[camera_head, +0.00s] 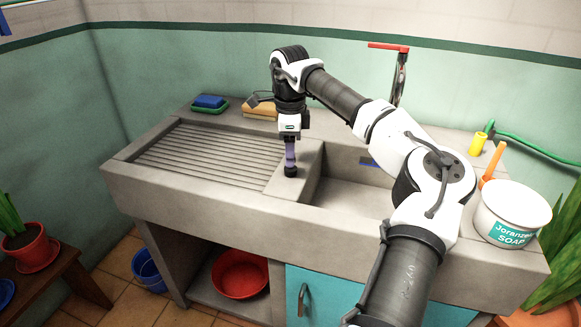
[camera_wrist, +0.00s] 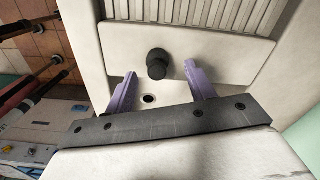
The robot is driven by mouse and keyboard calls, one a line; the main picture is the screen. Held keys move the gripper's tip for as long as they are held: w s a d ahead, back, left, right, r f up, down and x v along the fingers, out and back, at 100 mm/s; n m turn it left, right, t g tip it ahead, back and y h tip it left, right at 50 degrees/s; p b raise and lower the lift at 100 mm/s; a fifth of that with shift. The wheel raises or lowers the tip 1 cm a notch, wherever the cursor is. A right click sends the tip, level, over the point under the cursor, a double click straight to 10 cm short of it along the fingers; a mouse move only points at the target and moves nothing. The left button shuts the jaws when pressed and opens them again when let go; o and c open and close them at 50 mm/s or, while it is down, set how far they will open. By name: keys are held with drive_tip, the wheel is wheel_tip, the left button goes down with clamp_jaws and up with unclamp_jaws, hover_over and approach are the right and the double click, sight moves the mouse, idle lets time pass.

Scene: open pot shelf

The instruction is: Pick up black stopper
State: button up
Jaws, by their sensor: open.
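The black stopper (camera_head: 290,171) stands on the flat concrete ledge between the ribbed draining board and the sink basin. In the wrist view the stopper (camera_wrist: 157,64) shows as a dark round knob between and slightly beyond my fingertips. My gripper (camera_head: 290,160) points down just above it in the head view. Its two purple fingers (camera_wrist: 161,71) are spread apart with a gap on both sides of the stopper. Nothing is held. Whether the fingertips reach down beside the stopper I cannot tell.
The sink basin (camera_head: 345,195) lies right of the ledge; a drain hole (camera_wrist: 148,99) shows in the wrist view. The ribbed draining board (camera_head: 200,155) is clear. Behind are a blue sponge (camera_head: 209,101) and a tan block (camera_head: 262,108). A white soap bucket (camera_head: 512,215) stands right.

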drive_tip(key=f, duration=0.4)
drive_tip(key=shift+s+f, duration=0.2)
drive_tip(key=c, duration=1)
drive_tip(key=shift+r, duration=0.1)
drive_tip(key=shift+c, duration=0.2)
